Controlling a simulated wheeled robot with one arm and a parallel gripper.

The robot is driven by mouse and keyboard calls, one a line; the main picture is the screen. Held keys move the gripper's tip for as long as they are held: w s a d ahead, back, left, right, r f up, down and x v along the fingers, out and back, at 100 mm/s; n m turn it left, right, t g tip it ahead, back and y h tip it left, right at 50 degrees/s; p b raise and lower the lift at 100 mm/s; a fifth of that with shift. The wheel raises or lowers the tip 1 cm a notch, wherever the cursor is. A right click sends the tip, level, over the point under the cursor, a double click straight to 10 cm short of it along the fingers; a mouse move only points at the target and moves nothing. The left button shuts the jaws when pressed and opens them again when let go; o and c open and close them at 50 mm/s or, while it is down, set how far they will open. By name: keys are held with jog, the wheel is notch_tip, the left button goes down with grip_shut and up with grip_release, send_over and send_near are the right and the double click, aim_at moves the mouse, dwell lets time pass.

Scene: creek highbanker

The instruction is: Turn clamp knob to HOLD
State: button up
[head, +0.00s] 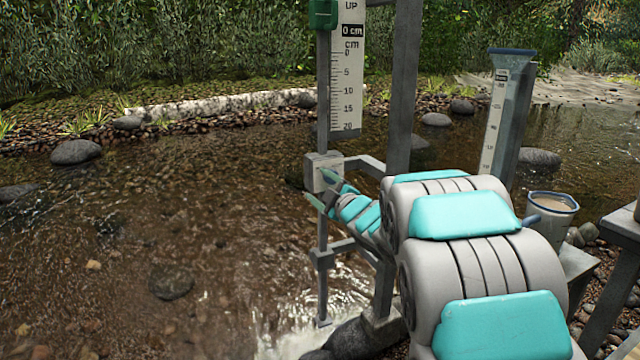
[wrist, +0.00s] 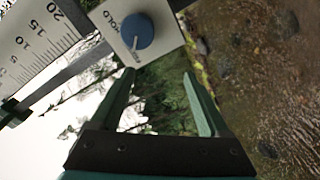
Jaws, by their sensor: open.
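The clamp knob (wrist: 137,31) is a round blue knob on a pale square plate (wrist: 170,38) in the wrist view. The plate reads HOLD at its upper left, with another small label below the knob that is too small to read surely. A small white mark on the knob faces down toward that lower label. My gripper (wrist: 159,76) is open and empty, its two green fingertips just below the plate and apart from the knob. In the head view the pale clamp box (head: 318,160) sits on the upright rod; my arm partly hides it, and the knob does not show.
A white depth scale (head: 346,70) hangs above the clamp beside a grey post (head: 403,90). A grey bracket (head: 365,163) joins clamp and post. A gauge tube (head: 495,110) and a bucket (head: 551,212) stand at right. Open creek water (head: 180,220) lies left.

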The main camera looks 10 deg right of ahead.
jog(key=shift+w+a, duration=0.1)
jog(key=shift+w, duration=0.2)
grip_shut()
dwell(0.5)
jog(key=c, duration=1.2)
grip_release()
jog(key=o, duration=1.2)
jog(key=shift+s, duration=0.1)
jog(key=s+a+y+p, duration=0.1)
jog(key=s, duration=0.9)
jog(key=shift+a+n+g, duration=0.3)
jog(key=shift+a+n, duration=0.1)
